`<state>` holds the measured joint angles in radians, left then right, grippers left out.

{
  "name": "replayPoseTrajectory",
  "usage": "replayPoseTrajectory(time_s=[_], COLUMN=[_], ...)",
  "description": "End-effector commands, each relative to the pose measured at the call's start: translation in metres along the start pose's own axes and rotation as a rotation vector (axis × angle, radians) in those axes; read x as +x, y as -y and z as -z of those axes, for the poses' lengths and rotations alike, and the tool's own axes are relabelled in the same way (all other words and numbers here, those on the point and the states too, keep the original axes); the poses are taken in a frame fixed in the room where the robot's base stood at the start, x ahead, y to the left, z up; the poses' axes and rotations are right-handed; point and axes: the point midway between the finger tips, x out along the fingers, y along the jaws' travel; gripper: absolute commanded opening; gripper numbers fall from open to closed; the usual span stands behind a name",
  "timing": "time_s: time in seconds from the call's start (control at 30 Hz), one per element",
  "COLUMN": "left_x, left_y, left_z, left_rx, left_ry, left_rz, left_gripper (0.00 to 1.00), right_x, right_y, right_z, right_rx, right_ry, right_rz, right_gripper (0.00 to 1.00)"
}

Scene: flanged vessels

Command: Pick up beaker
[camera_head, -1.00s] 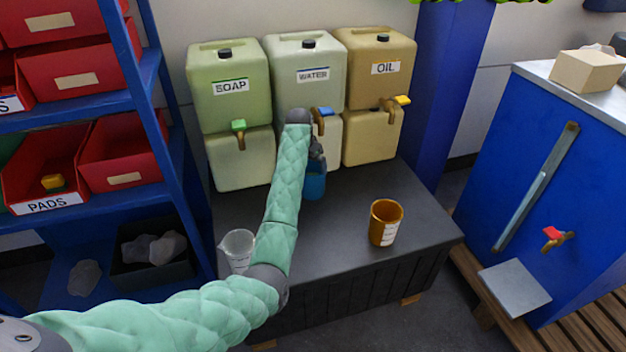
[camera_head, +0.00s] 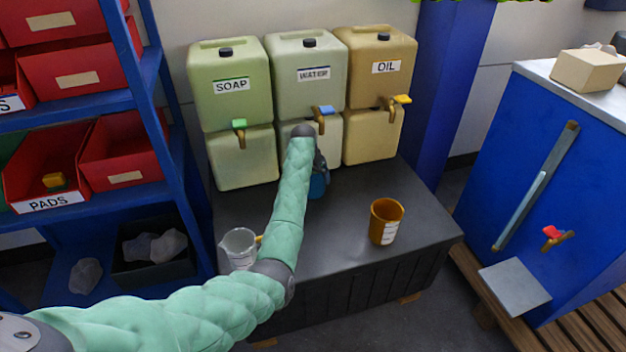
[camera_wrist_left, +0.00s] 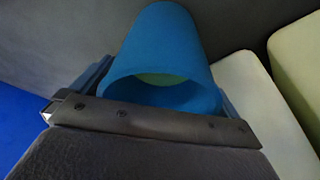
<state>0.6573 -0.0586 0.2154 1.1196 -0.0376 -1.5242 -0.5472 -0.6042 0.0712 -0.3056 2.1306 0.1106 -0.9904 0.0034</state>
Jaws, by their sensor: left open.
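A blue beaker (camera_head: 319,187) stands on the dark bench below the water tap, partly hidden by my left arm and gripper. In the left wrist view the blue beaker (camera_wrist_left: 175,42) lies between the two fingers of my left gripper (camera_wrist_left: 158,92), its rim towards the camera and something pale green inside. My left gripper (camera_head: 320,165) is open around the beaker; whether a finger touches it I cannot tell. An orange beaker (camera_head: 385,222) with a white label stands to the right on the bench. A clear beaker (camera_head: 239,247) stands at the left, beside my forearm. My right gripper is not in view.
Soap (camera_head: 231,100), water (camera_head: 309,85) and oil (camera_head: 378,70) containers with taps stand behind on the bench (camera_head: 340,240). A blue shelf with red bins (camera_head: 125,150) is at the left. A blue cabinet (camera_head: 540,170) is at the right. The bench's front middle is clear.

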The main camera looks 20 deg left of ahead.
Motion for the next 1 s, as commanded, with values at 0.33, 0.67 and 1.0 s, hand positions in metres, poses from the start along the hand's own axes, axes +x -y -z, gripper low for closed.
replayPoseTrajectory(time_s=[0.33, 0.67, 1.0], left_x=[-0.002, -0.008, -0.035], left_y=[0.000, 0.000, -0.013], left_z=[0.001, 0.003, 0.002], left_rx=[0.000, 0.001, 0.001], left_ry=[-0.001, -0.002, 0.000], left_rz=[0.001, 0.001, -0.001], left_gripper=[0.38, 0.38, 0.38], right_x=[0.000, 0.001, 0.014], right_y=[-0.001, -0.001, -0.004], right_z=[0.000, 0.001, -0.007], right_rx=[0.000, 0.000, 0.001], right_ry=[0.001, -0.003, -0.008], right_rz=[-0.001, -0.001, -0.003], right_gripper=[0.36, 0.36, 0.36])
